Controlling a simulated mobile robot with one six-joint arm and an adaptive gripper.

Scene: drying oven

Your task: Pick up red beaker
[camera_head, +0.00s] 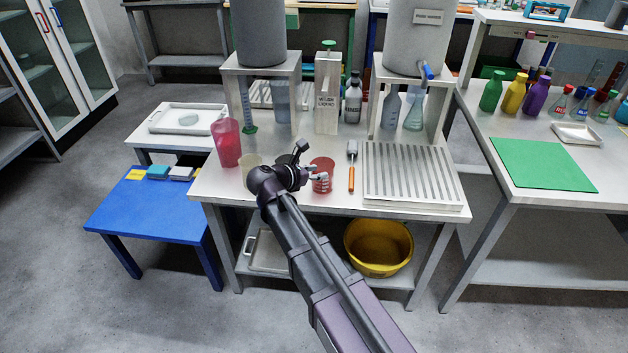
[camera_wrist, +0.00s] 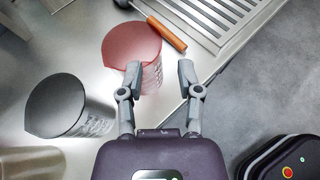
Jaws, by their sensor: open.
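The red beaker (camera_head: 322,175) stands upright near the front edge of the white table, between my gripper and a wooden-handled brush. In the wrist view the red beaker (camera_wrist: 131,50) is just ahead of the left fingertip, which overlaps its lower side in the picture. My gripper (camera_wrist: 160,75) is open, with empty space between the fingers. In the head view my gripper (camera_head: 312,172) is at the beaker's left side, partly covering it. I cannot tell whether a finger touches it.
A dark grey beaker (camera_wrist: 62,107) stands left of the red one. A taller pink-red cup (camera_head: 227,143) is farther left. The brush (camera_head: 351,173) and a slotted drain tray (camera_head: 412,175) lie to the right. A yellow basin (camera_head: 379,247) is on the lower shelf.

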